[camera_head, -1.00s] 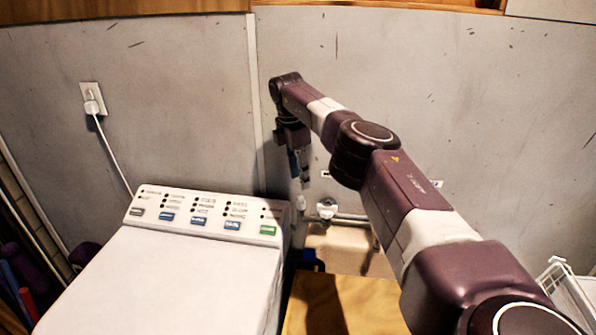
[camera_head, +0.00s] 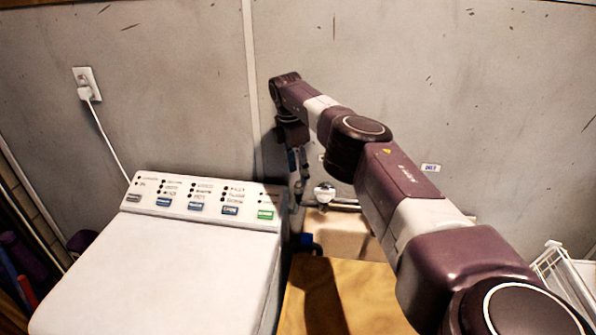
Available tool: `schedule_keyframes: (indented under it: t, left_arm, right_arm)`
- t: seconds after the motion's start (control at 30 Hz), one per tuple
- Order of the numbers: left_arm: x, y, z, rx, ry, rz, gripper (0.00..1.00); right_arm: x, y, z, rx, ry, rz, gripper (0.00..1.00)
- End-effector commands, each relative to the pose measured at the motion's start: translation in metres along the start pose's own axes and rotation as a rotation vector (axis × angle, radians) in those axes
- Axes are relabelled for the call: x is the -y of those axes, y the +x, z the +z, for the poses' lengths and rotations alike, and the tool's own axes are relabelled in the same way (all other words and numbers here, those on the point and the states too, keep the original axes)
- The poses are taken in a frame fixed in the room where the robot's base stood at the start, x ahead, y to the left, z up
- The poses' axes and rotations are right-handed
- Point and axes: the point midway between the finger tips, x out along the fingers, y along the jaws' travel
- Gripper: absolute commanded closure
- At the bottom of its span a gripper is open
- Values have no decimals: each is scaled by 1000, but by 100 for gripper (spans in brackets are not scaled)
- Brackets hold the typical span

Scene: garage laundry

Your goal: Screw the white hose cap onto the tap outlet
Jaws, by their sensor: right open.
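My right gripper (camera_head: 299,182) hangs down at the end of my right arm, in front of the wall and just right of the washing machine's panel. It is small and dark here, and its fingers are open. A small pale fitting (camera_head: 323,192), which looks like the tap, sits just right of the fingertips at the left end of a horizontal pipe (camera_head: 346,206). I cannot tell whether the gripper touches it. I cannot make out the white hose cap for certain. My left gripper is out of view.
The white washing machine (camera_head: 165,275) stands at the left. A wooden top (camera_head: 350,295) lies below the tap, with a blue object (camera_head: 308,242) at its far left edge. A white wire rack (camera_head: 560,265) is at the right. A plug (camera_head: 86,88) is in the wall.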

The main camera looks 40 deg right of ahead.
Motion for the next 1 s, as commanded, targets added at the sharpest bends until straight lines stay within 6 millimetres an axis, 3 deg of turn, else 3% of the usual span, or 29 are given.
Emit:
schedule_keyframes:
  t: [0.27,0.5,0.83,1.0]
  left_arm:
    - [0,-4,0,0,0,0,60]
    - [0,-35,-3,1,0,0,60]
    - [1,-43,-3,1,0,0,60]
    - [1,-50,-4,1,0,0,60]
  right_arm:
    - [0,-2,1,0,-18,3,48]
    - [1,-5,2,1,-337,41,48]
    - [0,-2,1,0,-580,73,48]
    - [0,-2,1,1,-812,102,48]
